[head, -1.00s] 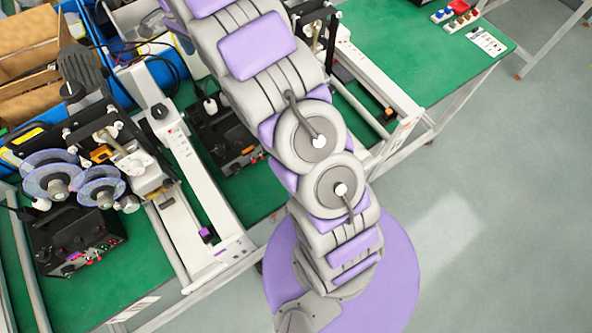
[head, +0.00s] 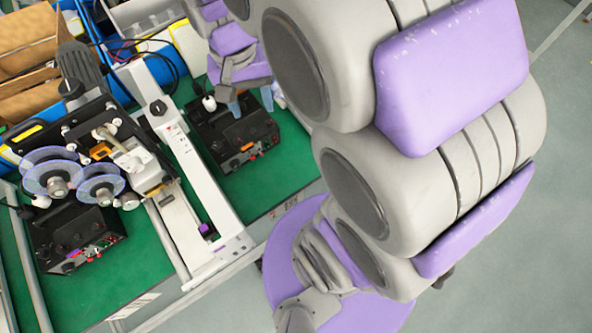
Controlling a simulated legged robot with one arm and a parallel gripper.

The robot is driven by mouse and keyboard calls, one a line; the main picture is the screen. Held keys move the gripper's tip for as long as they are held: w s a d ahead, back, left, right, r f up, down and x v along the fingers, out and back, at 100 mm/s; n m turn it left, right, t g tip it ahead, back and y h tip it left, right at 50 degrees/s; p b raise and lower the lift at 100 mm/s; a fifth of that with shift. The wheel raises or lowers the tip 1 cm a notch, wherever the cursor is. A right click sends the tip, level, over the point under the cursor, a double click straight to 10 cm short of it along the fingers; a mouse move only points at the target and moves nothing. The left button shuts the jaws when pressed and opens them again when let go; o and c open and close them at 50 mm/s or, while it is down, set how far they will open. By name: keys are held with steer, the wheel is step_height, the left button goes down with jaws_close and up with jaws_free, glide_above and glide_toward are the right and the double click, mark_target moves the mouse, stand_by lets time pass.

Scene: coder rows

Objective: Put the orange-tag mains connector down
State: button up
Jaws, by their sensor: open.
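My gripper (head: 246,98) is at the upper middle of the head view, pointing down over the black box (head: 226,128) on the green bench. Its two bluish fingers are apart, and I see nothing held between them. A small orange patch (head: 247,147) shows at the front of this black box. I cannot tell whether it is the tag of the mains connector. A white plug-like piece (head: 209,103) with a dark cable stands at the box's back left. My arm hides the right side of the bench.
A coder with purple-rimmed reels (head: 52,172) and a second black box (head: 78,240) stand at the left. A white rail frame (head: 185,170) stands between the two boxes. Blue bins and cartons (head: 30,40) are behind.

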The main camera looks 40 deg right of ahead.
steer(key=s+f+n, duration=0.1)
steer(key=s+n, duration=0.1)
steer(key=s, duration=0.6)
steer(key=s+a+f+n, duration=0.1)
steer(key=s+f+n, duration=0.1)
steer(key=s, duration=0.6)
steer(key=shift+s+f+n, duration=0.15)
steer(key=shift+n, duration=0.45)
